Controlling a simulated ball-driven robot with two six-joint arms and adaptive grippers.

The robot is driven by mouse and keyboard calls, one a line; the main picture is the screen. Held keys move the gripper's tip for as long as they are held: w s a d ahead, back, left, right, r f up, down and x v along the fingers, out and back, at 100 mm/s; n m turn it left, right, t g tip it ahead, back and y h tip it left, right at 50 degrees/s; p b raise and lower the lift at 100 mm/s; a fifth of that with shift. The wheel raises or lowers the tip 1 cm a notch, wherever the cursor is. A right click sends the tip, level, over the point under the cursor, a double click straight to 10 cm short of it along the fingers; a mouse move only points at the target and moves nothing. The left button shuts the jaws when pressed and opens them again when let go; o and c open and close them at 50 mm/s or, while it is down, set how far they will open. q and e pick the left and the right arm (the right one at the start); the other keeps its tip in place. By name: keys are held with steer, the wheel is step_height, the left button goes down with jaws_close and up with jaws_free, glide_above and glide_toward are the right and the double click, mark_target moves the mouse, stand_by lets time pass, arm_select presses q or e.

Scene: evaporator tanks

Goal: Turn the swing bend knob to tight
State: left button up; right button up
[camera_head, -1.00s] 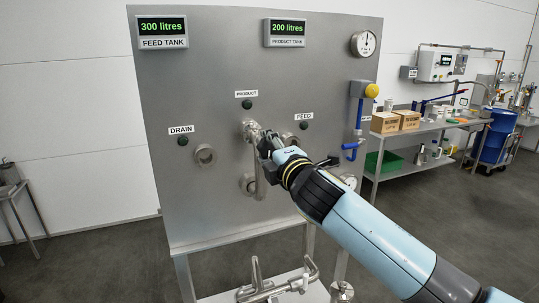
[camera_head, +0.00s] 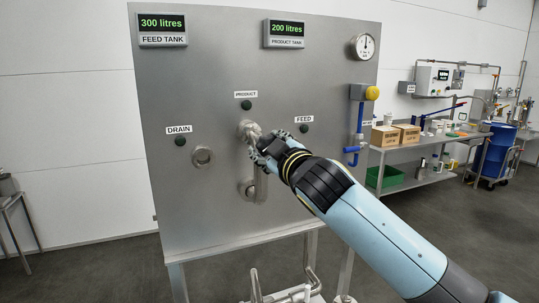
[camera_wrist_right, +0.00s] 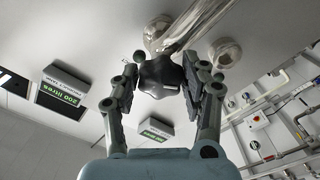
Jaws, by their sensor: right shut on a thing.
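The steel swing bend (camera_head: 262,190) is a curved pipe on the panel, spanning from the upper port below the PRODUCT label to a lower port. It also shows as a shiny pipe in the right wrist view (camera_wrist_right: 187,28). Its dark knob (camera_wrist_right: 160,77) sits between the two fingers of my right gripper (camera_wrist_right: 161,88), which is shut on it. In the head view my right gripper (camera_head: 266,150) covers the knob, so its turn position cannot be read. My left gripper is not in view.
The steel panel (camera_head: 210,90) carries a DRAIN port (camera_head: 203,156) at left, tank displays on top and a gauge (camera_head: 363,45). A blue valve pipe (camera_head: 359,120) hangs at right. Pipework stands below. A bench with boxes (camera_head: 384,135) is at the back right.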

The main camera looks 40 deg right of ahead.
steer(key=m, duration=0.1)
steer(key=m+b, duration=0.1)
steer(key=m, duration=0.1)
steer(key=m+b, duration=0.1)
steer(key=m, duration=0.1)
steer(key=shift+f, duration=0.3)
steer(key=shift+m, duration=0.3)
steer(key=o, duration=1.1)
steer(key=shift+r, duration=0.1)
steer(key=shift+o, duration=0.4)
steer(key=shift+a+r, duration=0.1)
steer(key=shift+s, duration=0.1)
steer(key=v, duration=1.1)
steer(key=shift+s, duration=0.4)
